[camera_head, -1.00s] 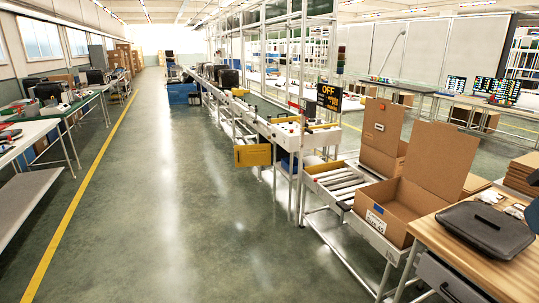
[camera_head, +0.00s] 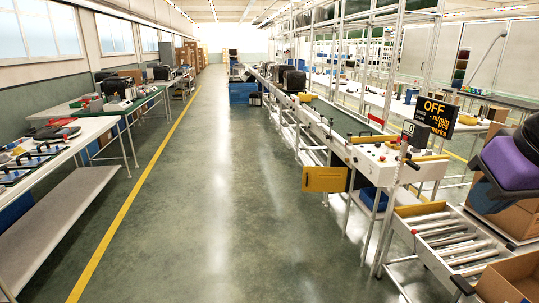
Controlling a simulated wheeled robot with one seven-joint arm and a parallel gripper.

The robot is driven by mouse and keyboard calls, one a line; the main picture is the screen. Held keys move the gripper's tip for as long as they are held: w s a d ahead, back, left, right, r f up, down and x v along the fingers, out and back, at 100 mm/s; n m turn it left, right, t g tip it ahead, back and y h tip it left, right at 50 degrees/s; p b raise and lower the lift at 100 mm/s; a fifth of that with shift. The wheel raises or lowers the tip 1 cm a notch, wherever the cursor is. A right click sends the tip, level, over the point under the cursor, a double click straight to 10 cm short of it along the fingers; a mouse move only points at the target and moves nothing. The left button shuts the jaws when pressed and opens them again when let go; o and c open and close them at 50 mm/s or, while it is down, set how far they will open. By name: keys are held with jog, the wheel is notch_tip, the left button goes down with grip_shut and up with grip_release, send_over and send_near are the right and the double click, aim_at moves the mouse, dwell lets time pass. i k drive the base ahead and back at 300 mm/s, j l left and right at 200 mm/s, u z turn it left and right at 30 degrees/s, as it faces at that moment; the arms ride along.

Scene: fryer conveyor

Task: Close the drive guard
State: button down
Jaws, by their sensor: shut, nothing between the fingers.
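A yellow panel (camera_head: 328,179), which looks like the drive guard, stands out from the aisle side of the conveyor (camera_head: 335,122), below belt level. It looks swung open, with its broad face toward me. A dark area shows just right of it, under the conveyor's white end housing; I cannot make out its details. My gripper is not in view.
The white control housing (camera_head: 390,160) has buttons on top, and an OFF sign (camera_head: 436,116) stands behind it. A roller section (camera_head: 452,240) and a cardboard box (camera_head: 510,280) are at right. The aisle floor (camera_head: 230,220) is clear. A workbench (camera_head: 62,146) lines the left.

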aim_at(314, 179)
jog(key=i, duration=1.8)
jog(key=i+z, duration=0.25)
jog(key=i, duration=0.25)
jog(key=i+j+z, duration=0.2)
jog(key=i, duration=0.25)
jog(key=i+j+z, duration=0.25)
jog(key=i, duration=0.25)
jog(key=i+j+z, duration=0.2)
jog(key=i, duration=0.25)
jog(key=j, duration=0.1)
